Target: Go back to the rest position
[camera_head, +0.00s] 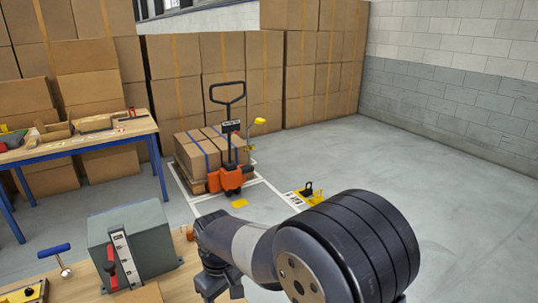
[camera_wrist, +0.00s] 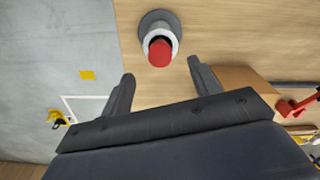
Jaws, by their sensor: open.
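My gripper (camera_head: 222,290) is at the lower middle of the head view, over the right edge of the near wooden bench (camera_head: 70,289). In the wrist view my gripper (camera_wrist: 160,78) shows two dark fingers spread apart with nothing between them. A red push button (camera_wrist: 160,52) in a white collar on a dark round base stands on the bench just beyond the fingertips, apart from them. In the head view the button is mostly hidden by my arm.
A grey box with a red-handled lever (camera_head: 150,240) and a blue-handled lever (camera_head: 55,252) stand on the near bench. An orange pallet truck (camera_head: 230,178) with cartons stands behind. A blue-legged table (camera_head: 85,145) is at left. The floor at right (camera_head: 440,180) is clear.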

